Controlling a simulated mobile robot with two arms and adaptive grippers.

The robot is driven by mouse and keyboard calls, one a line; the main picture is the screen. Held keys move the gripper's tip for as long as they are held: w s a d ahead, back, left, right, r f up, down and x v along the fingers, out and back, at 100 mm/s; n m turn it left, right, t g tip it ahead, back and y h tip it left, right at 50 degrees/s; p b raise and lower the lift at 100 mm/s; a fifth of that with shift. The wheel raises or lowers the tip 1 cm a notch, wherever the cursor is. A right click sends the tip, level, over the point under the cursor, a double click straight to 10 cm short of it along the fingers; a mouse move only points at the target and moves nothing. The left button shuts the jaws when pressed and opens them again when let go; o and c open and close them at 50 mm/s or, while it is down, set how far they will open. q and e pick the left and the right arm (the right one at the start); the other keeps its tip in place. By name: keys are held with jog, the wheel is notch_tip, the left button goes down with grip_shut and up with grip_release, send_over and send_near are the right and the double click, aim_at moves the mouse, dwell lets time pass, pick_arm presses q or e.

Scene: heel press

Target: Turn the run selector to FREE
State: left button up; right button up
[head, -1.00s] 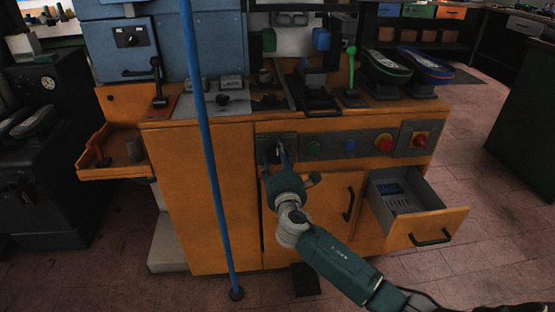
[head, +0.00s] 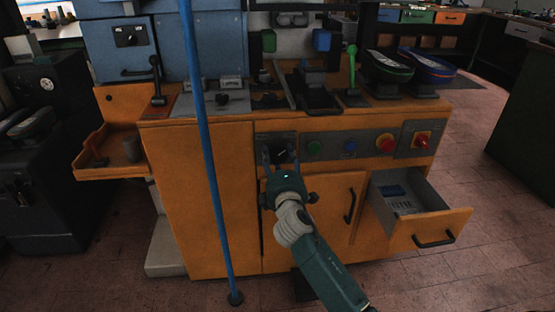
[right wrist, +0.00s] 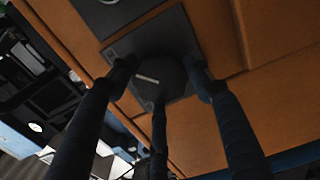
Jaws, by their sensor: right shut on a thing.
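The run selector (head: 282,153) is a black knob on a dark plate at the left end of the control strip on the orange cabinet. In the right wrist view the knob (right wrist: 160,78) shows a pale pointer line. My right gripper (head: 279,158) reaches up to it from below, with its fingers shut around the knob. In the right wrist view the fingers (right wrist: 160,90) close on it from the sides and below. The plate's lettering is too small or hidden to read. My left gripper is not in view.
An open drawer (head: 432,229) juts out at the lower right. A blue pole (head: 205,160) stands left of my arm.

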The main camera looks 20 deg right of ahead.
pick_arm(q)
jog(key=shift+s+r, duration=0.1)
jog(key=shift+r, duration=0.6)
pick_arm(e)
jog(key=shift+d+r+m, duration=0.15)
jog(key=shift+d+m, duration=0.15)
jog(key=shift+m, duration=0.7)
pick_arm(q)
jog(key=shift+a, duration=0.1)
pick_arm(e)
jog(key=o, duration=1.1)
jog(key=shift+s+d, duration=0.1)
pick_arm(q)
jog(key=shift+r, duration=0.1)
pick_arm(e)
jog(key=shift+o, duration=0.2)
jog(key=shift+f, duration=0.2)
jog(key=shift+s+a, duration=0.3)
jog(key=shift+s, duration=0.05)
jog(key=v, duration=1.1)
jog(key=shift+s+d+r, duration=0.1)
